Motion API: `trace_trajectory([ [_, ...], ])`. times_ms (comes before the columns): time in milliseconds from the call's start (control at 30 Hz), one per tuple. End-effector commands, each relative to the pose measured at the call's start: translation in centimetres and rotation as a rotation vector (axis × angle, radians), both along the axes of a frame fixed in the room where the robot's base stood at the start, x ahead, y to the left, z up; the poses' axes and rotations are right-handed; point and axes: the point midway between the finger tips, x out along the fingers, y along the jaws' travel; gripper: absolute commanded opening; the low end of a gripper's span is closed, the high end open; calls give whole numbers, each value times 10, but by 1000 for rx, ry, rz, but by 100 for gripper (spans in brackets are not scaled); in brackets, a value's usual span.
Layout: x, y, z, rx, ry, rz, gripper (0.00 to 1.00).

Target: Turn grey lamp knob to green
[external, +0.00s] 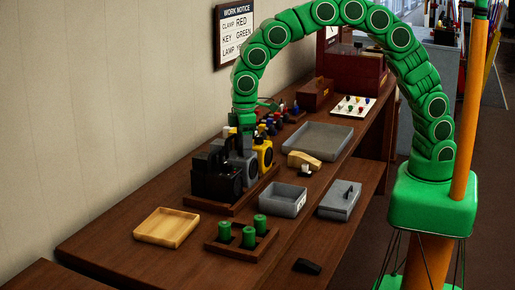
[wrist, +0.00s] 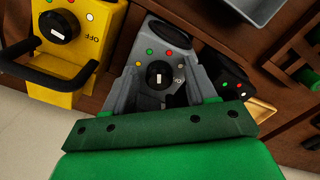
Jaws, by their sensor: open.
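The grey lamp (external: 243,164) stands in a wooden rack between a yellow and a black unit. In the wrist view its grey face (wrist: 148,42) carries a round black knob (wrist: 159,75) with a white mark. Green, red and other coloured dots surround the knob; a green dot (wrist: 150,52) is just above it. I cannot tell which dot the mark points to. My gripper (wrist: 167,92) is open, close to the knob; its fingers are partly hard to separate from the dark lamp parts. In the external view my green arm comes down over the grey lamp from above.
The yellow unit (external: 263,150) and black unit (external: 213,180) stand close on either side. A grey bin (external: 284,200), wooden tray (external: 166,226) and green cylinders (external: 248,236) are nearby on the bench. A wall notice (external: 236,33) reads CLAMP RED, KEY GREEN, LAMP YE, the rest hidden.

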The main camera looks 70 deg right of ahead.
Motion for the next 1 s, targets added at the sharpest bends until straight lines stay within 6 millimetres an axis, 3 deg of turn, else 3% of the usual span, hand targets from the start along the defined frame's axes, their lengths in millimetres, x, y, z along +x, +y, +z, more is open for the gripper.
trace_trajectory([
  [1000,-1,2,0,1,0,-733,58],
])
